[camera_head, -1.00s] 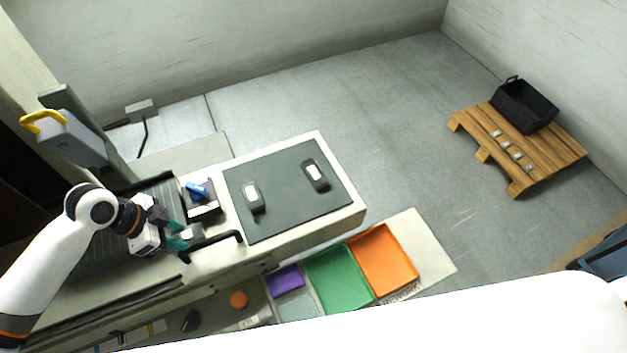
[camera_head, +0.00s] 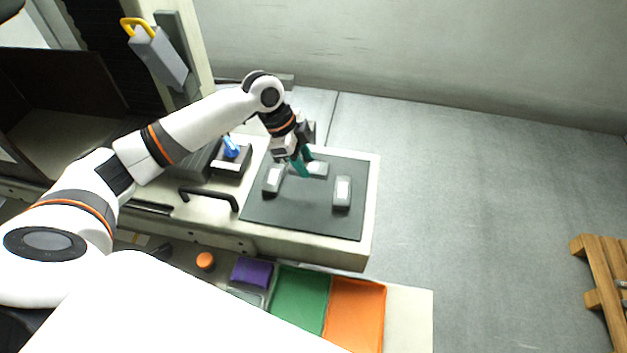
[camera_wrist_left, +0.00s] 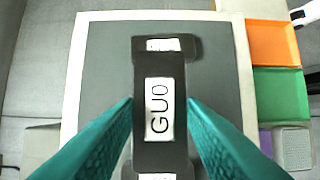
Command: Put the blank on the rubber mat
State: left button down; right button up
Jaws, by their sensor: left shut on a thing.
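The rubber mat (camera_head: 308,218) is a dark grey sheet on the pale worktop; it also shows in the left wrist view (camera_wrist_left: 105,75). My left gripper (camera_head: 302,164), with teal fingers, is over its far part. It is shut on a dark grey blank (camera_head: 317,169). In the left wrist view, this blank (camera_wrist_left: 159,105) has a white label reading "GUO" and lies between the fingertips. I cannot tell whether it touches the mat. Two other grey blanks with white labels lie on the mat, one at left (camera_head: 273,180) and one at right (camera_head: 342,193). My right gripper is out of view.
A black holder with a blue item (camera_head: 231,149) and a black handle (camera_head: 209,196) are left of the mat. Purple (camera_head: 252,271), green (camera_head: 301,297) and orange (camera_head: 354,312) trays sit below its front edge. The mat's near middle is clear.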

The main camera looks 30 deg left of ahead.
aim_at(310, 188)
pick_arm(q)
notch_tip(310, 188, down, 2)
jog(key=shift+a+f, duration=0.1)
jog(key=shift+a, duration=0.05)
jog(key=x, duration=0.1)
jog(key=p+x, duration=0.1)
jog(key=x, duration=0.1)
jog(key=shift+s+a+f, duration=0.15)
jog(key=shift+a+f, duration=0.25)
jog(key=shift+f, duration=0.2)
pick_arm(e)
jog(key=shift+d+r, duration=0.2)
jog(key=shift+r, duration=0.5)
pick_arm(q)
jog(key=shift+f, duration=0.2)
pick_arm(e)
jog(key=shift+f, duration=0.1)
pick_arm(q)
jog(key=c, duration=0.9)
grip_release()
jog(key=shift+r, duration=0.1)
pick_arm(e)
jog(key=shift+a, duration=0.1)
